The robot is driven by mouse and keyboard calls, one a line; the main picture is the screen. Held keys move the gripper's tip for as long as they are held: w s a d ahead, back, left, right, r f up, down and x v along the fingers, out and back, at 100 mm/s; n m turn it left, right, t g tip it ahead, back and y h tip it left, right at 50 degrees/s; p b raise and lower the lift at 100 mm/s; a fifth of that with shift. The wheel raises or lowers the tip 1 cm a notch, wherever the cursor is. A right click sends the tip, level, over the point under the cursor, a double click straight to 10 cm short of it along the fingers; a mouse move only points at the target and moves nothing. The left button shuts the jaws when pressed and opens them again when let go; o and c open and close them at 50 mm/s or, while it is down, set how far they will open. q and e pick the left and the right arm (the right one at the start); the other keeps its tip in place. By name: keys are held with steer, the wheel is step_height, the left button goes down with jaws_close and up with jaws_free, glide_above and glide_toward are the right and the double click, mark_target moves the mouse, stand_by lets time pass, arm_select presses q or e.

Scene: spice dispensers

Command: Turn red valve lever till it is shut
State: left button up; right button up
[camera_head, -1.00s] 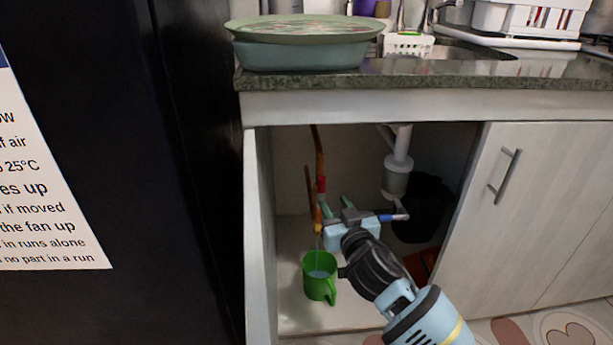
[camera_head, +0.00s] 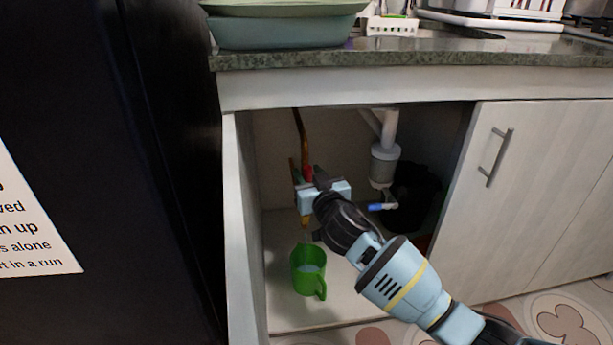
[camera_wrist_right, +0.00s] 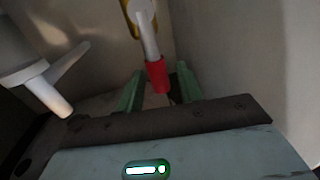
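The red valve lever (camera_head: 307,172) is on the copper pipe inside the open cabinet, partly hidden behind my right gripper (camera_head: 312,183) in the head view. In the right wrist view the red sleeve (camera_wrist_right: 157,76) hangs down on a white metal stem, between the two green fingers of my right gripper (camera_wrist_right: 160,88). The fingers are apart, with visible gaps at the sleeve's sides, so I see no grip on it. A green mug (camera_head: 308,270) with liquid inside stands on the cabinet floor below the pipe. My left gripper is not in view.
A white drain pipe (camera_head: 384,160) and a blue-handled valve (camera_head: 381,206) are to the right of the lever. A dark bag-like object (camera_head: 412,195) is behind them. The cabinet's left wall (camera_head: 240,220) and the countertop (camera_head: 400,52) bound the opening.

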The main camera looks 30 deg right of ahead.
steer(key=shift+w+d, duration=0.2)
steer(key=shift+w, duration=0.4)
steer(key=shift+c, duration=0.5)
jaws_close()
